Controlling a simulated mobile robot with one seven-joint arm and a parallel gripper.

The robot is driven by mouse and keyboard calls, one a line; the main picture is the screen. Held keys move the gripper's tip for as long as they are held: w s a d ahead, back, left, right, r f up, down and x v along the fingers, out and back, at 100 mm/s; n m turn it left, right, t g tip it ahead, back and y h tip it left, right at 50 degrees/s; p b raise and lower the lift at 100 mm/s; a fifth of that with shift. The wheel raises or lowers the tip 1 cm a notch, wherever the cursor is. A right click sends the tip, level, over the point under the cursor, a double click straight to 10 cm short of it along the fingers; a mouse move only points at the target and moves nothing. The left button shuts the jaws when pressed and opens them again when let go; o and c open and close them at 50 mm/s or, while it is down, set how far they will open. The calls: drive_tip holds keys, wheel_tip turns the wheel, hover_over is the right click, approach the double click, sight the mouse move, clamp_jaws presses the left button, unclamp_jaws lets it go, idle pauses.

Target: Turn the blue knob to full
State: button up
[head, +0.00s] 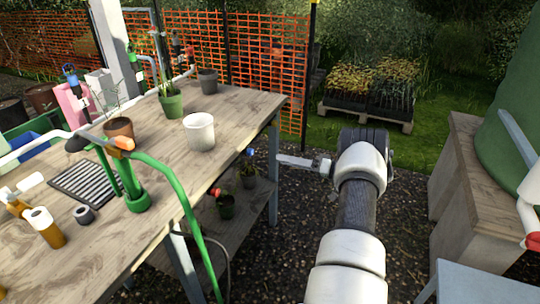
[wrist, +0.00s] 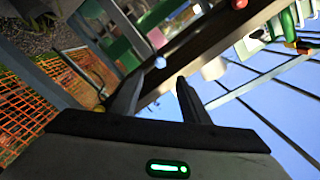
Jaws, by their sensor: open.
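A small blue knob (head: 250,152) shows at the table's right edge, just left of my gripper (head: 280,159). My gripper reaches leftward, with a gap to that knob. In the wrist view a pale blue round knob (wrist: 159,62) lies ahead, between and beyond the tips of my open gripper (wrist: 161,77); nothing is between the fingers. A red knob (head: 215,191) sits lower left of the blue one; a red round part also shows in the wrist view (wrist: 239,4). Another blue-topped fitting (head: 69,72) stands at the far left. The blue knob's setting is too small to read.
The wooden table (head: 245,108) carries pots, a green hose (head: 172,178) and a black tray. Potted plants (head: 226,205) stand on its lower shelf. A wooden box (head: 475,195) stands right; gravel between is open.

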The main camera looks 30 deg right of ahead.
drive_tip(key=v, duration=0.6)
drive_tip(key=shift+d, duration=0.1)
idle(0.3)
